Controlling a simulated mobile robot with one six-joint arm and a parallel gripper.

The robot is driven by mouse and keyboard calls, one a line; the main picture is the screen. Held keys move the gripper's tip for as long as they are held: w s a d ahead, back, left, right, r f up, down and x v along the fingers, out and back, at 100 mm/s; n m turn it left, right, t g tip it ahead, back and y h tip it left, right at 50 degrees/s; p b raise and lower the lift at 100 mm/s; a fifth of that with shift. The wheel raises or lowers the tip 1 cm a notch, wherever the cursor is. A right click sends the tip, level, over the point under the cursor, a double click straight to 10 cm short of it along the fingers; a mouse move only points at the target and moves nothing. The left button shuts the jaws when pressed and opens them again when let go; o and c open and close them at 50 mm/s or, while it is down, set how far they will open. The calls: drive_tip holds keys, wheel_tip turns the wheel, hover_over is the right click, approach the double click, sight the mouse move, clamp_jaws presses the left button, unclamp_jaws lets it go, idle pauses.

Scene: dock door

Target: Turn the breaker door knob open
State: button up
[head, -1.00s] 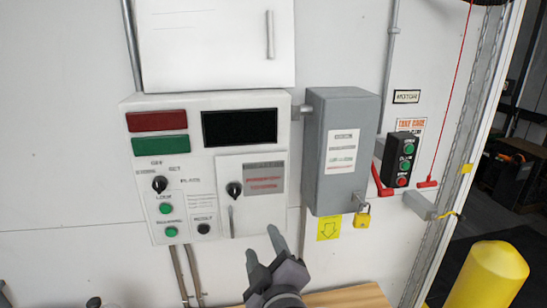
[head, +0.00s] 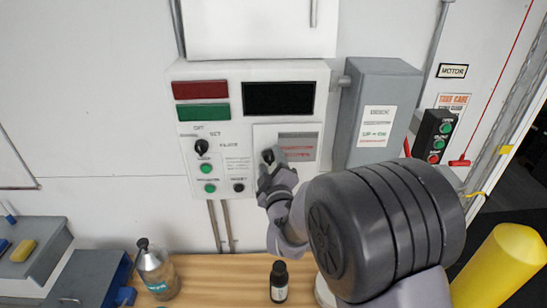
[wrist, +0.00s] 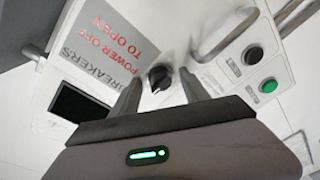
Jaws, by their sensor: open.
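The breaker door (head: 298,140) is a small white panel at the lower right of the control box, with a grey and red label. Its black knob (head: 268,156) shows at the door's left side, partly covered by my gripper. In the wrist view the knob (wrist: 159,78) sits between and beyond the two fingertips, under the "POWER OFF TO OPEN" label. My gripper (wrist: 158,82) is open, with one finger on each side of the knob. I cannot tell whether either finger touches it. The door looks closed. In the head view my gripper (head: 268,168) is in front of the door.
The control box (head: 222,128) also carries another black knob (head: 201,147) and green buttons. A grey box (head: 380,110) is to its right. A bottle (head: 156,270) and a dark vial (head: 279,282) stand on the wooden bench (head: 225,275) below. A yellow post (head: 505,265) stands at right.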

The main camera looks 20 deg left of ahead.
drive_tip(key=shift+c, duration=0.4)
clamp_jaws()
